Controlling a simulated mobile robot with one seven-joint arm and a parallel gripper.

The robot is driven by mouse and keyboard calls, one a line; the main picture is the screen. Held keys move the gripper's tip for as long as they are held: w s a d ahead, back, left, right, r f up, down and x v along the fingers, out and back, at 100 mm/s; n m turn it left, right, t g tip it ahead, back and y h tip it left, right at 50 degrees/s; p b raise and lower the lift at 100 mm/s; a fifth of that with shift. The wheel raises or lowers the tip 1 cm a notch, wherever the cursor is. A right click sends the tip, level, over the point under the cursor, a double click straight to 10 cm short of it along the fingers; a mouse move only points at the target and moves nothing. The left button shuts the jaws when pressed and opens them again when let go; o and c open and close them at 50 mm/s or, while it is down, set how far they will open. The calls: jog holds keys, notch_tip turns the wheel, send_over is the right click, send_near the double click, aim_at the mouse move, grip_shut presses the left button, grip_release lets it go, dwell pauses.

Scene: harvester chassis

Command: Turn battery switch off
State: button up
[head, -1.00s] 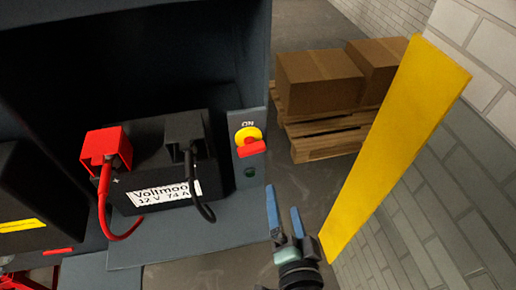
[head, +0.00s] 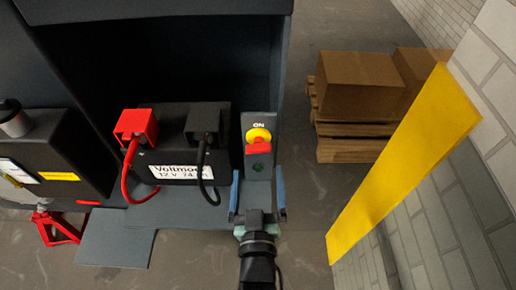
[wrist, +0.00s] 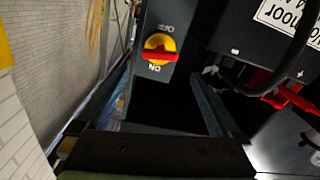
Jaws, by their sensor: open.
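The battery switch (head: 259,140) is a red handle on a yellow round base, set on a grey upright panel right of the battery. Its "ON" label sits above it in the head view. In the wrist view the switch (wrist: 159,49) shows upper middle, its red handle lying across the yellow disc. My gripper (head: 258,190) is open, its two blue fingers spread in front of and below the switch, not touching it. In the wrist view the open fingers (wrist: 160,92) point toward the panel, with the switch beyond them.
The black battery (head: 180,172) with red and black terminal covers and cables stands left of the switch. A yellow panel (head: 405,160) stands at the right by a brick wall. Boxes on a pallet (head: 355,85) stand behind. The floor between is clear.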

aim_at(259, 151)
jog(key=w, duration=0.7)
jog(key=shift+w+p, duration=0.1)
jog(key=shift+p, duration=0.3)
jog(key=c, duration=1.3)
jog(key=shift+d+f+m+b, duration=0.1)
jog(key=shift+m+b, duration=0.35)
jog(key=shift+m, duration=0.75)
jog(key=o, duration=1.3)
